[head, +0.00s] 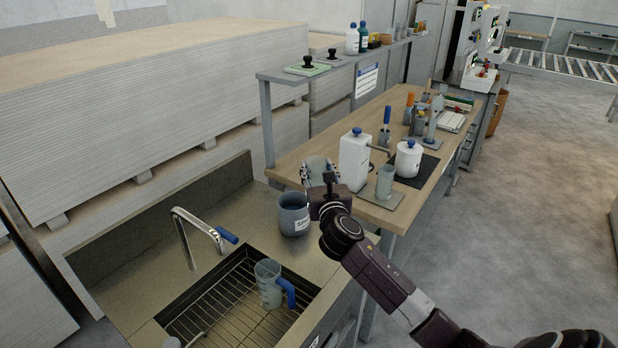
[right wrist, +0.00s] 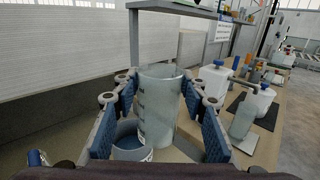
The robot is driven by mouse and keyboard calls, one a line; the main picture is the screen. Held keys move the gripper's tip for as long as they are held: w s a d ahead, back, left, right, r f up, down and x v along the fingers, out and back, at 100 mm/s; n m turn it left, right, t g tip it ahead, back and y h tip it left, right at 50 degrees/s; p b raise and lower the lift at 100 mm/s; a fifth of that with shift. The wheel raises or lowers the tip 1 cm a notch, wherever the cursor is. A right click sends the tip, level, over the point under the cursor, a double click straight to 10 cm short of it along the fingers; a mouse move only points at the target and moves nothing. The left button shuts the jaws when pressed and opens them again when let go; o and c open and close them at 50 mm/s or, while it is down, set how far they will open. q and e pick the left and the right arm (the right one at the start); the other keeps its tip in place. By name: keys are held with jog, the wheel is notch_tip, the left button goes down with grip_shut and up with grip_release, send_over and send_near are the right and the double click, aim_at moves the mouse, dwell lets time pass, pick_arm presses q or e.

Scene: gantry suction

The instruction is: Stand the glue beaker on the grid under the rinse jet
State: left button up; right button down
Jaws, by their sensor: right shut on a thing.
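My right gripper (head: 321,178) is shut on a greyish translucent beaker (head: 316,168), which I take for the glue beaker. It holds the beaker upright near the bench's left end, right of the sink. In the right wrist view the beaker (right wrist: 159,103) stands between the two blue finger pads. The sink's wire grid (head: 217,314) is at the lower left in the head view. A curved tap (head: 183,236) with a blue lever rises behind it; I cannot tell whether this is the rinse jet. My left gripper is not in view.
A measuring jug (head: 267,284) with a blue handle stands on the grid's right side. A grey labelled pot (head: 293,212) stands on the sink's counter near the beaker. White bottles (head: 354,163) and another beaker (head: 385,183) stand on the wooden bench. The grid's left part looks clear.

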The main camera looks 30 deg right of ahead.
jog(key=shift+r, duration=0.5)
jog(key=s+a+f+n+y+b, duration=0.1)
jog(key=s+a+f+y, duration=0.15)
jog(key=s+a, duration=0.3)
jog(key=s+a+f+n+t+y+b, duration=0.1)
jog(key=s+a+f+b, duration=0.15)
jog(key=s+a, duration=0.35)
jog(key=s+a+f+n+y+b, duration=0.1)
jog(key=s+a+f+y, duration=0.1)
jog(key=s+a+f, duration=0.35)
jog(key=s+a, duration=0.3)
jog(key=s, duration=0.4)
jog(key=s+a+n+y+b, duration=0.1)
jog(key=s+a, duration=0.2)
jog(key=s, duration=0.4)
jog(key=shift+s+a, duration=0.25)
jog(key=shift+s, duration=0.05)
